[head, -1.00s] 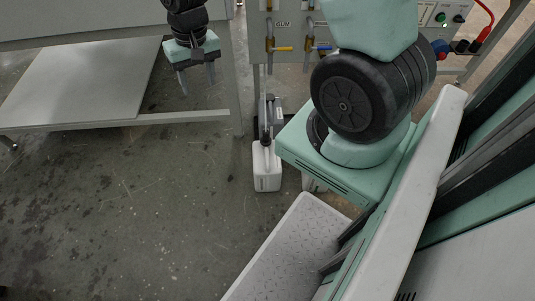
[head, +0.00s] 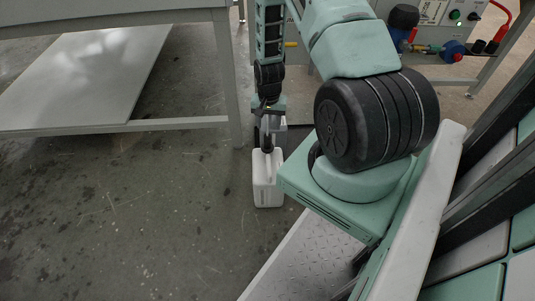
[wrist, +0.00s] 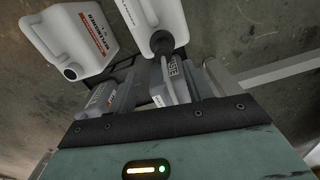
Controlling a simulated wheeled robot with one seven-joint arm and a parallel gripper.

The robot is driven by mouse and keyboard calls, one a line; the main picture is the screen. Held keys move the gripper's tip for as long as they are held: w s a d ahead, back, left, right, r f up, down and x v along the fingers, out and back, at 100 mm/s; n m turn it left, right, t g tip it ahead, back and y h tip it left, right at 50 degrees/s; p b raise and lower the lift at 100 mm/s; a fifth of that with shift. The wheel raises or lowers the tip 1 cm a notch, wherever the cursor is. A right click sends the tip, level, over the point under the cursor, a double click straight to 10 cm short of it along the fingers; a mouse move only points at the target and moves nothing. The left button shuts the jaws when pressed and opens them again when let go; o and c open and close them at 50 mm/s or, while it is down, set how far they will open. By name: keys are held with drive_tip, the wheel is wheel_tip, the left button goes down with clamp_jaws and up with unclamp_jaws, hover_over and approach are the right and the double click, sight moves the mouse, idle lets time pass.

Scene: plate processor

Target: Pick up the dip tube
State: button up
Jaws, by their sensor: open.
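The dip tube (head: 267,144) shows in the head view as a dark fitting standing in the mouth of a white canister (head: 267,185) on the floor. My gripper (head: 268,123) is right above the canister, pointing down around or just beside the top of the tube. In the wrist view, the tube's dark collar (wrist: 162,44) sits at the canister mouth. My gripper's two grey fingers (wrist: 137,94) are apart. The tube's upper part is partly hidden by the right finger, and I cannot tell whether they touch.
A grey table frame (head: 232,80) stands left of my arm in the head view. A control panel (head: 445,15) with hoses is at the upper right. The floor at lower left is clear.

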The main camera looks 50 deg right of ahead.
sight(267, 135)
drive_tip(key=f+b, duration=0.2)
drive_tip(key=f, duration=0.3)
drive_tip(key=f+b, duration=0.2)
drive_tip(key=f, duration=0.3)
drive_tip(key=shift+w+a, duration=0.1)
drive_tip(key=shift+w, duration=0.1)
clamp_jaws()
